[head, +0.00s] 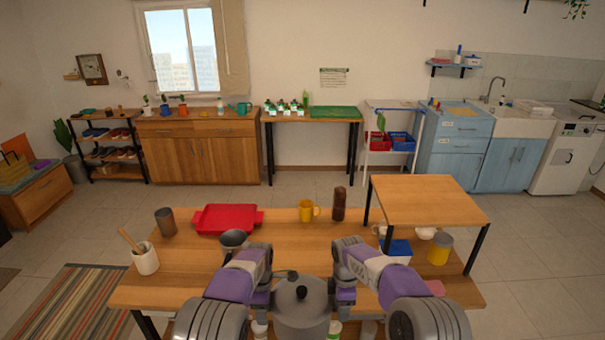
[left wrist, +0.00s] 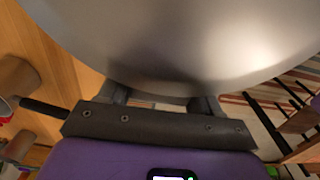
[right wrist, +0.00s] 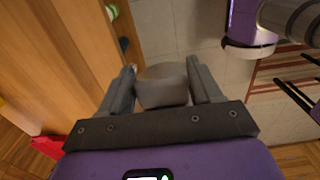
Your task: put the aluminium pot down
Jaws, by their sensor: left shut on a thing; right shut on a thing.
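The aluminium pot (head: 302,315), grey with a dark lid knob, is at the near side of the wooden table in the head view, between my two arms. Its rounded wall (left wrist: 190,45) fills the top of the left wrist view. My left gripper (left wrist: 163,100) is shut at the pot; its fingertips disappear behind the wall, so the grip is hidden. My right gripper (right wrist: 165,80) is shut on a small grey thing (right wrist: 163,88); I cannot tell whether this is part of the pot. The pot's underside is hidden, so I cannot tell whether it touches anything.
On the table (head: 280,250) are a red tray (head: 226,219), a yellow mug (head: 308,210), a brown bottle (head: 339,204), a grey cup (head: 233,239) and a utensil pot (head: 144,257). A raised wooden shelf (head: 430,200) stands right, with a blue box (head: 396,250) below. The table's middle is clear.

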